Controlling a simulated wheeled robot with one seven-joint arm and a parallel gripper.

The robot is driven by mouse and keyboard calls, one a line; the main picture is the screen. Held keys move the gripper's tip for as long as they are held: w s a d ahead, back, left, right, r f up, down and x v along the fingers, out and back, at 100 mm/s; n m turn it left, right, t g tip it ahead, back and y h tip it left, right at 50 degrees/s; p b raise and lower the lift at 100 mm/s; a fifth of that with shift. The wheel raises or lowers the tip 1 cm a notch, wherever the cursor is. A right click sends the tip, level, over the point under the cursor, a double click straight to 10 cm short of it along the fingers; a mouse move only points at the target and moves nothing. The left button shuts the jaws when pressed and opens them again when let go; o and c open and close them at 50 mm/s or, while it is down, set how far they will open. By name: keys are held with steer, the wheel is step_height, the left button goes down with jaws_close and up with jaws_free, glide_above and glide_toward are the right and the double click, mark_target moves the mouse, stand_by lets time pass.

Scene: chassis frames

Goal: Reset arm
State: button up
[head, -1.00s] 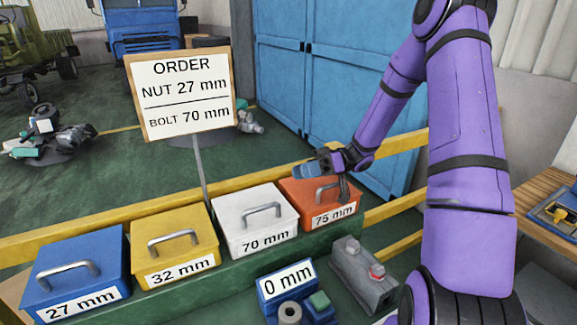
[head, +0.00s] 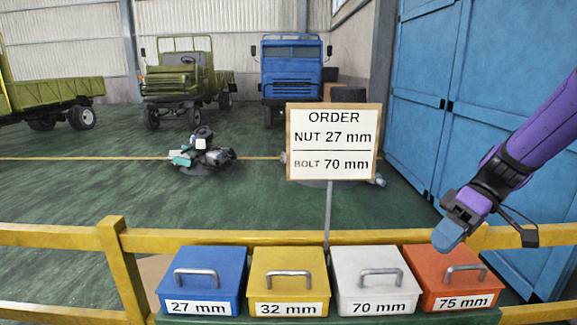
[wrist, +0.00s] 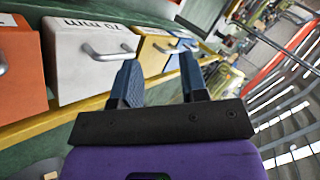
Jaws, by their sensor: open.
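My purple arm comes in from the right in the head view, with my gripper (head: 492,232) in the air above and near the orange 75 mm box. In the wrist view my gripper (wrist: 160,82) shows two dark blue fingers spread apart with nothing between them. Four lidded boxes stand in a row: blue 27 mm (head: 205,272), yellow 32 mm (head: 287,265), white 70 mm (head: 370,264) and orange 75 mm (head: 448,254). All lids are on. The order sign (head: 333,142) reads nut 27 mm, bolt 70 mm.
A yellow rail (head: 60,236) runs behind the boxes. A tall blue cabinet (head: 420,120) stands behind my arm at right. A pile of parts (head: 202,155) and trucks are farther back on the green floor. The air above the left boxes is clear.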

steer(key=s+d+r+m+t+h, duration=0.2)
steer(key=s+r+m+t+h, duration=0.6)
steer(key=s+r, duration=0.3)
steer(key=shift+s+h, duration=0.3)
steer(key=shift+s, duration=1.55)
steer(key=shift+r, duration=0.1)
